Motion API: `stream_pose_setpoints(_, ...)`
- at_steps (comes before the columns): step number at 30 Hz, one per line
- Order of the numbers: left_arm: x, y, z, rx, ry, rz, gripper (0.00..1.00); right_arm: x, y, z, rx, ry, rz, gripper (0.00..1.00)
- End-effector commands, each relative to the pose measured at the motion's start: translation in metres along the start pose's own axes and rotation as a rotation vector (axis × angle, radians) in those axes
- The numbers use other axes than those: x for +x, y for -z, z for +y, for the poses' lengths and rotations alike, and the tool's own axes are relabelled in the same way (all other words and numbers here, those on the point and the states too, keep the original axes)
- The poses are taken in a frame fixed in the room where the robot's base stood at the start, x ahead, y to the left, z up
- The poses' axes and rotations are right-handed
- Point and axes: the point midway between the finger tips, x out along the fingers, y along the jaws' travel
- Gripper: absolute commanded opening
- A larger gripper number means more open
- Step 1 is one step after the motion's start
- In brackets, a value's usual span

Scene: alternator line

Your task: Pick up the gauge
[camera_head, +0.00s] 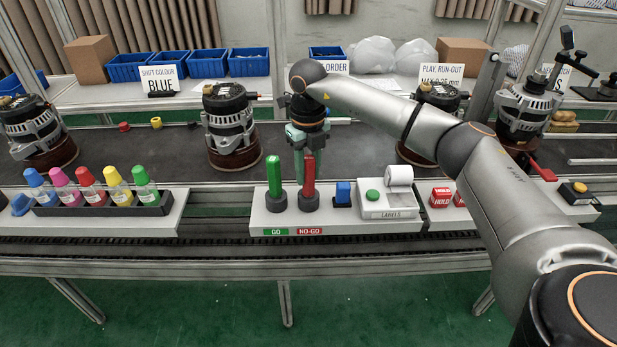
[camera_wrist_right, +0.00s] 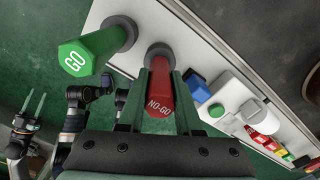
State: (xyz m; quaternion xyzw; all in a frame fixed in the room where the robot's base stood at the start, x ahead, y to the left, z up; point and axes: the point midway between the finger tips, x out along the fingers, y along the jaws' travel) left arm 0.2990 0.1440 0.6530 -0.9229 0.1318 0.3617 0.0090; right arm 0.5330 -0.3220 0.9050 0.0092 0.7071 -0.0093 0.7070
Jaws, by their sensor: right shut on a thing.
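The red NO-GO gauge (camera_head: 308,174) stands upright in its dark round holder (camera_head: 308,201) on the white shelf. My right gripper (camera_head: 307,152) comes down on it from above. In the right wrist view its two green fingers (camera_wrist_right: 160,92) are shut on the red gauge (camera_wrist_right: 160,104), one on each side. The gauge's lower end appears to be in the holder. The green GO gauge (camera_head: 273,174) stands just left of it in its own holder, and also shows in the wrist view (camera_wrist_right: 88,50). My left gripper (camera_wrist_right: 31,103) shows small in the wrist view, its fingers apart and empty.
A blue block (camera_head: 343,192) and a label printer (camera_head: 389,200) stand to the right of the gauges. Coloured bottles (camera_head: 90,190) fill a black rack at the left. Alternators (camera_head: 229,125) stand on the dark belt behind. My right arm crosses above the shelf's right part.

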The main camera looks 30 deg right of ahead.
Motion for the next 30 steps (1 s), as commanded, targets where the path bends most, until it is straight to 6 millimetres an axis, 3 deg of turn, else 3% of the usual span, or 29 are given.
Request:
stream_pose_setpoints(3,0.000,0.000,0.000,0.000,0.000,0.001,0.50,0.000,0.000,0.000,0.000,0.000,-0.001,0.00)
stream_pose_setpoints(20,0.000,0.000,0.000,0.000,0.001,0.001,0.50,-0.006,-0.001,0.000,0.000,-0.001,-0.003,0.00)
stream_pose_setpoints(27,0.000,0.000,0.000,0.000,0.000,0.001,0.50,-0.036,0.000,0.001,-0.001,-0.001,-0.004,0.00)
stream_pose_setpoints(30,0.000,0.001,0.000,0.000,0.000,0.001,0.50,-0.052,0.013,0.008,-0.003,-0.001,-0.005,0.00)
